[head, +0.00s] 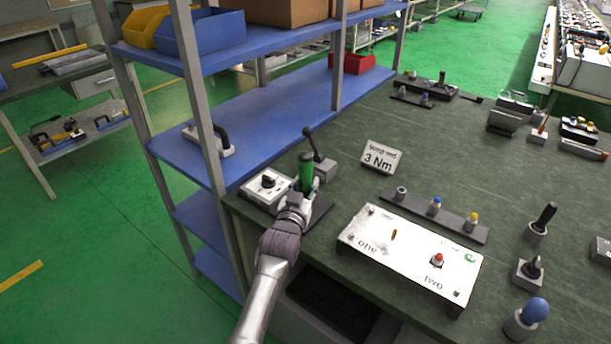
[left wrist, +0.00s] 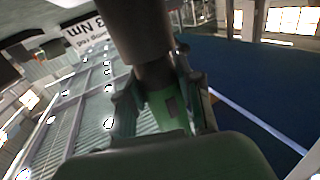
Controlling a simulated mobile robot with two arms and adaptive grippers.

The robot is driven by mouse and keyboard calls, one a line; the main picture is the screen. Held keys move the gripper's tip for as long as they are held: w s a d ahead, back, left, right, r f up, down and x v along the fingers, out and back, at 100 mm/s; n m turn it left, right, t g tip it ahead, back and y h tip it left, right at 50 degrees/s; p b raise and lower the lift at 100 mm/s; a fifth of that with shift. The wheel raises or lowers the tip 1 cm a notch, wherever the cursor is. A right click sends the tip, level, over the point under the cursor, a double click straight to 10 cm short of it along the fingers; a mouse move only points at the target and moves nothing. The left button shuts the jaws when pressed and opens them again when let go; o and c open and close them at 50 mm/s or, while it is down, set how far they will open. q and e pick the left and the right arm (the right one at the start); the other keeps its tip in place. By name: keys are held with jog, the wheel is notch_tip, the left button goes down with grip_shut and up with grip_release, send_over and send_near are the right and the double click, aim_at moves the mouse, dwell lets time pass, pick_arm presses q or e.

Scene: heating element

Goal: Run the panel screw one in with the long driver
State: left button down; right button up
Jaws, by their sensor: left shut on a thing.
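My left gripper (head: 306,190) is shut on a green-handled driver (head: 305,168), held upright at the table's left edge, beside a white box with a dial. In the left wrist view, the fingers (left wrist: 165,105) close around the driver's green part (left wrist: 167,111), with a dark cylindrical part (left wrist: 135,30) above it. The driver's lower end is hidden by the hand. The white panel (head: 410,270) lies to the right of the gripper, apart from it. My right gripper is not in view.
A white dial box (head: 262,192) and a black lever (head: 310,140) stand close to the gripper. A "3 Nm" sign (head: 381,158) and a dark rail (head: 455,226) with coloured bits lie behind the panel. Blue shelving (head: 270,115) stands at the left. Several holders stand at right.

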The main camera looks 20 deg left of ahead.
pick_arm(q)
jog(key=shift+r, duration=0.3)
